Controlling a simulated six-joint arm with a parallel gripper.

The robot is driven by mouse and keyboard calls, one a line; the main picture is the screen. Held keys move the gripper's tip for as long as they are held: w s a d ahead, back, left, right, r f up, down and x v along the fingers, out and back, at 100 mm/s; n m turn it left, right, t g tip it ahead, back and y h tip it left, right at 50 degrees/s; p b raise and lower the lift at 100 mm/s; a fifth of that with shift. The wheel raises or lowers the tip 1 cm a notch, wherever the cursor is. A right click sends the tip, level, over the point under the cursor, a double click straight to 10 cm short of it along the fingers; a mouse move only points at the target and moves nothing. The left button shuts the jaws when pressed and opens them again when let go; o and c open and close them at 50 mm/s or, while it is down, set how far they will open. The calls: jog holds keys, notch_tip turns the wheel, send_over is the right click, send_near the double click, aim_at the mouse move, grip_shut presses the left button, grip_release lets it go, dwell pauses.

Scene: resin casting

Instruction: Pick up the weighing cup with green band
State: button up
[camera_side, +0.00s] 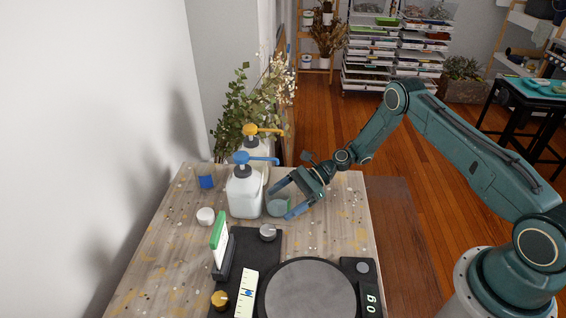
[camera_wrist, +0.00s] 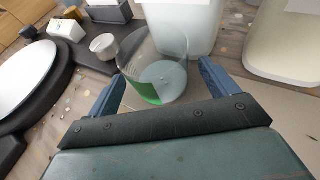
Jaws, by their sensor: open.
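The weighing cup with green band (camera_wrist: 160,72) is clear and stands on the table, with the green band low on its side in the wrist view. In the side view the cup (camera_side: 277,206) is partly hidden by my gripper and sits just right of a white pump bottle. My gripper (camera_side: 280,201) is open, with one finger on either side of the cup. In the wrist view the two blue fingers of my gripper (camera_wrist: 160,85) flank the cup, and it is not clamped.
A white bottle with a blue pump (camera_side: 244,190) stands close beside the cup, and one with a yellow pump (camera_side: 256,148) stands behind. A black scale (camera_side: 309,290) reading 0 g and a card holder (camera_side: 221,250) are in front.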

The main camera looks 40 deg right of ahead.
dwell(0.5)
jog(key=c, duration=1.2)
jog(key=shift+r, duration=0.1)
jog(key=shift+s+d+r, duration=0.1)
jog(key=shift+s+r, duration=0.05)
jog(key=shift+r, duration=0.2)
notch_tip(320, 180, up, 6)
jog(key=shift+f, duration=0.1)
jog(key=shift+s+d, duration=0.15)
jog(key=shift+d, duration=0.05)
jog(key=s+d, duration=1.3)
jog(key=shift+s+d, duration=0.2)
jog(key=shift+s, duration=0.05)
